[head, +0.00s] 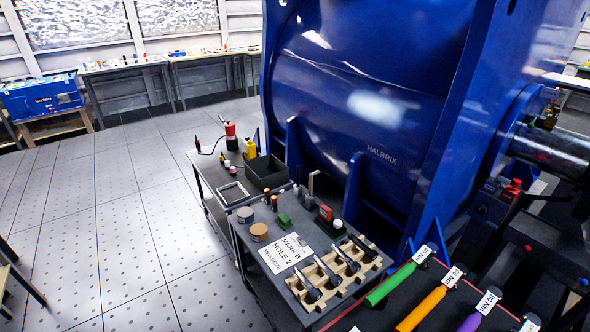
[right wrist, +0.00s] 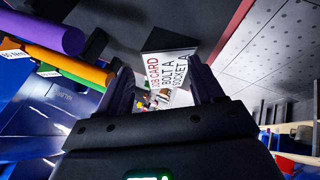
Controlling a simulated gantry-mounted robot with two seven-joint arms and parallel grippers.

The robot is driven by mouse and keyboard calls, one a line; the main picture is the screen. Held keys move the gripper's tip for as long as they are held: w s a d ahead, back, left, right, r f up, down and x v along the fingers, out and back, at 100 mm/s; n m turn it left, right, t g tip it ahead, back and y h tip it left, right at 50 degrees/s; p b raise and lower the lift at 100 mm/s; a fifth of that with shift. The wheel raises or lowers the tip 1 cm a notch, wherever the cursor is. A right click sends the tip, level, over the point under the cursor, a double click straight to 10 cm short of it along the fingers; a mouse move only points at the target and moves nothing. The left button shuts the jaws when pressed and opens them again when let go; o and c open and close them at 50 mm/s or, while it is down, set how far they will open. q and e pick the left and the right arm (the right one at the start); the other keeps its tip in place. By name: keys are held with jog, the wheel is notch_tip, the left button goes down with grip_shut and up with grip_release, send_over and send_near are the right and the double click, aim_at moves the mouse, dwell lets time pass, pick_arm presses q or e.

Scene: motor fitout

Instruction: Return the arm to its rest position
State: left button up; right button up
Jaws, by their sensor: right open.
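My right gripper (right wrist: 163,88) shows in the right wrist view with its two dark fingers apart, so it is open. Nothing is held between the fingers. Beyond them lies a white job card (right wrist: 168,68) reading "BOLT A, SOCKET A" on a dark surface. To the left of the fingers are a purple handle (right wrist: 45,33) and an orange handle (right wrist: 75,66). I cannot make out the right gripper in the head view. My left gripper is in neither view.
A large blue motor housing (head: 370,120) fills the middle of the head view. In front stand a wooden rack (head: 335,283) of tools and a "MARK B HOLE 2" card (head: 285,252). Green (head: 392,283) and other coloured torque handles lie at lower right. The tiled floor (head: 110,220) at left is clear.

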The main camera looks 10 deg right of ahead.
jog(key=s+a+f+m+g, duration=0.1)
jog(key=s+a+m+g, duration=0.3)
jog(key=s+m, duration=0.45)
notch_tip(320, 180, up, 34)
jog(key=n+p, duration=0.1)
jog(key=p, duration=3.4)
jog(key=shift+s+f+n+y, duration=0.25)
jog(key=shift+s+n+y, duration=0.1)
jog(key=shift+s+y, duration=0.05)
jog(key=shift+d, duration=0.1)
